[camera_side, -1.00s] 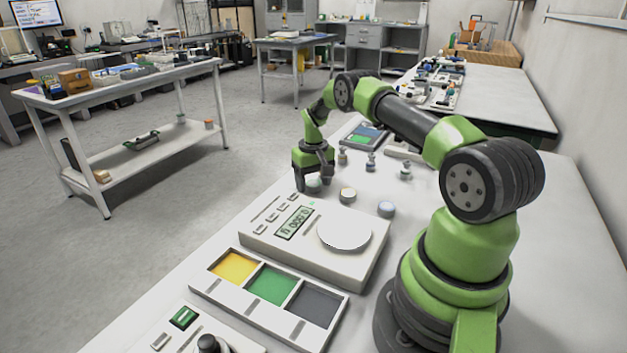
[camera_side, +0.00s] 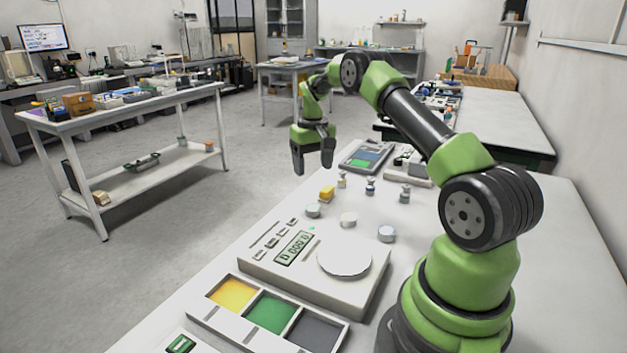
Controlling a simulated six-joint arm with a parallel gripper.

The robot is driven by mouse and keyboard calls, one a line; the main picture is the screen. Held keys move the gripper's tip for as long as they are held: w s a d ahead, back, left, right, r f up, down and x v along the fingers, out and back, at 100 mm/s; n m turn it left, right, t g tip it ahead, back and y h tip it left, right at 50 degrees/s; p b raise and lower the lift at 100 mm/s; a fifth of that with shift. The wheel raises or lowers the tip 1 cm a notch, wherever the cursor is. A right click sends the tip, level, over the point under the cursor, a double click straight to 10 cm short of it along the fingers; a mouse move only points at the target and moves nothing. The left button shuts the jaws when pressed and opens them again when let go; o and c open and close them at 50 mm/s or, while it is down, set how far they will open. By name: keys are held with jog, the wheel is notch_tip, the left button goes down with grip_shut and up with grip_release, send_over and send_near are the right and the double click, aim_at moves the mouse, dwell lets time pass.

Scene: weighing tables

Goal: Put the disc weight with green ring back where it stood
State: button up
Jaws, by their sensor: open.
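The disc weight with the green ring (camera_side: 313,210) appears to be the leftmost of three discs in a row on the table behind the scale (camera_side: 372,298); its ring colour is faint at this size. It lies flat and nothing touches it. My gripper (camera_side: 313,168) is open and empty, pointing down in the air above and behind that disc, with clear space between them. A pale disc (camera_side: 348,220) and a bluish disc (camera_side: 386,233) stand to its right. The scale's round pan (camera_side: 344,262) is empty.
Small knobbed weights (camera_side: 342,180), (camera_side: 370,187) and (camera_side: 405,194) stand farther back. A tray (camera_side: 236,325) with yellow, green and grey compartments is in front of the scale.

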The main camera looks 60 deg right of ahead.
jog(key=s+a+r+n+t, duration=0.1)
jog(key=a+r+t, duration=0.1)
jog(key=a+r, duration=0.65)
jog(key=s+a+r+n+t, duration=0.1)
jog(key=s+a+r+t, duration=0.1)
jog(key=a+r, duration=0.7)
jog(key=s+a+r+t+y, duration=0.1)
jog(key=s+a, duration=0.5)
jog(key=s, duration=0.2)
jog(key=s+a+t+y, duration=0.1)
jog(key=s+a+t, duration=0.1)
jog(key=s+a, duration=0.3)
jog(key=s, duration=0.4)
jog(key=shift+a+r+n, duration=0.4)
